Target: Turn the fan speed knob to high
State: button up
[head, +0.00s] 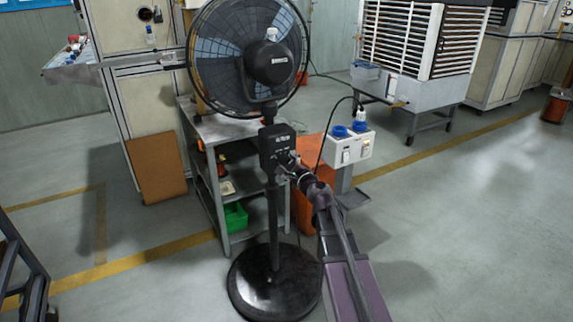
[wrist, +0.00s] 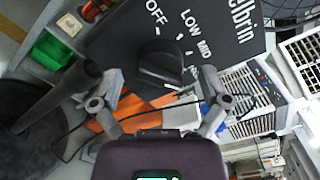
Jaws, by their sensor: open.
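The black pedestal fan (head: 248,60) stands upright on a round base (head: 275,283). Its control box (head: 272,146) sits on the pole below the fan head. In the wrist view the black panel (wrist: 112,42) shows white OFF, LOW and MID labels, tilted in the picture. No HIGH label can be read. The black round knob (wrist: 160,62) sits below these labels; its exact setting is unclear. My gripper (wrist: 162,80) is open, with one finger on each side of the knob; contact cannot be told. In the head view my gripper (head: 290,166) is at the control box and hides the knob.
A grey shelf cart (head: 213,131) with a green bin (head: 235,217) stands behind the fan. A white socket box (head: 347,149) with blue sockets is right of my gripper, with a black cable near it. An orange box (head: 312,150) stands behind. Floor at right is open.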

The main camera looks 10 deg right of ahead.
jog(key=v, duration=1.1)
jog(key=shift+s, duration=0.3)
jog(key=s+a+f+n+g+y, duration=0.2)
jog(key=s+a+f+n+g, duration=0.5)
jog(key=a+f+n+g, duration=0.5)
jog(key=s+d+f+n+g+h, duration=0.5)
jog(key=s+d+f+n+h, duration=0.25)
jog(key=s+n, duration=0.2)
notch_tip(320, 180, up, 31)
jog(key=p, duration=3)
jog(key=shift+s+d+m, duration=0.2)
jog(key=shift+d+m, duration=0.1)
jog(key=shift+m, duration=0.15)
jog(key=shift+r, duration=0.15)
